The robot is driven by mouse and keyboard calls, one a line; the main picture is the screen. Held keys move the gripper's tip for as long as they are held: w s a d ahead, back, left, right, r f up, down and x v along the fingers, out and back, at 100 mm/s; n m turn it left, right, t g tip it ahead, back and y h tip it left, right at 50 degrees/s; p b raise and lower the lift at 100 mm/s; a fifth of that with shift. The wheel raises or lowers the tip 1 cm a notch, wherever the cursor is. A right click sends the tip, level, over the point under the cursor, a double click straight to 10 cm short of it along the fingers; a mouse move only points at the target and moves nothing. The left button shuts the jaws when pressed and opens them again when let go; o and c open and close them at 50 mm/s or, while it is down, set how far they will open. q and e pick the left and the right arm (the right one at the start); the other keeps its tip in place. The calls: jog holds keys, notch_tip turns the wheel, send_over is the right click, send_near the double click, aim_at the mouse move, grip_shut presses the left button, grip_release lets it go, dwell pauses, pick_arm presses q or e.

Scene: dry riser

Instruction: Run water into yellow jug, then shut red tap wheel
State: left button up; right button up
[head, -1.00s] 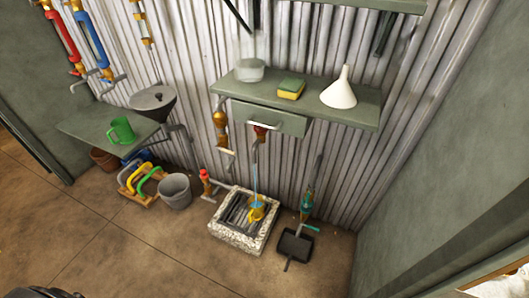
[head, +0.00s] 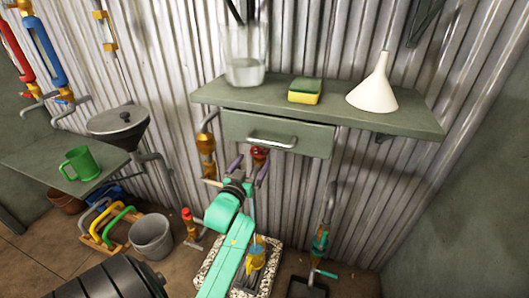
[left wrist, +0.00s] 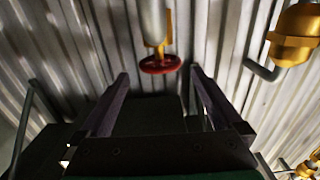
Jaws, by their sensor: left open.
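The red tap wheel (head: 260,152) is under the drawer of the wall shelf. It also shows in the left wrist view (left wrist: 160,65), ahead of and between my fingertips. My left gripper (head: 249,167) is open, its two fingers pointing up at the wheel, one on each side; I cannot tell whether they touch it. The yellow jug (head: 256,259) stands on the grated drain (head: 267,286) below, partly hidden by my teal arm. Blue water shows at the jug's mouth; my arm and gripper hide part of the stream's path. My right gripper is not in view.
The shelf (head: 215,93) above holds a glass jar, a sponge (head: 305,91) and a white funnel (head: 375,88). A brass valve (head: 206,145) is left of the wheel. A bucket (head: 152,237) and another red-topped tap (head: 189,222) stand left of the drain.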

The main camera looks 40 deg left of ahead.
aim_at(261, 148)
pick_arm(q)
jog(key=x, duration=0.8)
jog(key=shift+s+b, duration=0.1)
jog(key=shift+b, duration=0.3)
jog(key=c, duration=1.2)
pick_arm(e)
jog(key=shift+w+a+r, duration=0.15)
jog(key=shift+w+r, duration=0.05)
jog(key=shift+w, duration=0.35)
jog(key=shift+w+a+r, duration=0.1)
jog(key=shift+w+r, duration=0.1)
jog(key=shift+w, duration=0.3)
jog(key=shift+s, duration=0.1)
